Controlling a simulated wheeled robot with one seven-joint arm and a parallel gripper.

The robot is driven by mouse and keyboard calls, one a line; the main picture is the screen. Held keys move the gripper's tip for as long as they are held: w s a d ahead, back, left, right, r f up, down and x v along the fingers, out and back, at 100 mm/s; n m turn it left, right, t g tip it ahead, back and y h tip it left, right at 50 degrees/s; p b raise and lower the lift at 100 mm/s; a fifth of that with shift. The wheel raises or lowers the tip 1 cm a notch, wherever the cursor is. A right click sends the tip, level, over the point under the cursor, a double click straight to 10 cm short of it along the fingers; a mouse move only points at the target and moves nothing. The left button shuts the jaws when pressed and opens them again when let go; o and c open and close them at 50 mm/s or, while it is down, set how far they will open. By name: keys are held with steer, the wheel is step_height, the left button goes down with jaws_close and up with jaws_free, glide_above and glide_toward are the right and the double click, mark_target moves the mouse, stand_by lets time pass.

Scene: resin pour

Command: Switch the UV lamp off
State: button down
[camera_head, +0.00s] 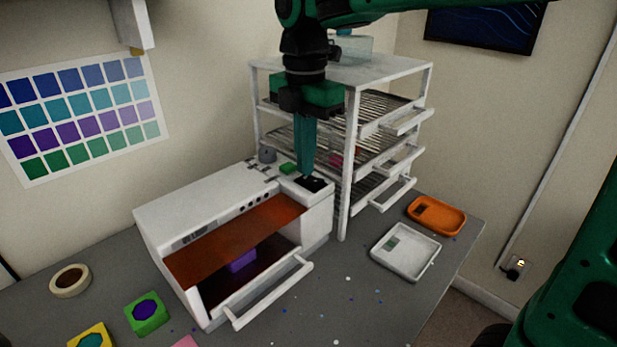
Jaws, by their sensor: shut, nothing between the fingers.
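The UV lamp is a white box unit (185,205) on the grey table, with a translucent orange front panel (235,245) and a white handle bar (270,292) at its front. A purple thing (242,261) is inside, behind the panel. On the unit's right top end are a black patch (318,185) and a green block (287,169). My gripper (307,178) points down, shut and empty, with its tips at or just above the top beside the black patch. Whether the tips touch is unclear. No lit glow shows inside the unit.
A white rack (343,190) with wire shelves and pull-out trays stands close behind and right of my gripper. A white tray (433,245) and an orange tray (458,228) lie at the right. Moulds (160,324) and a tape roll (57,288) lie at the left front.

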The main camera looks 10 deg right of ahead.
step_height(320, 180, up, 6)
steer(key=shift+r, duration=0.2)
stand_by(0.6)
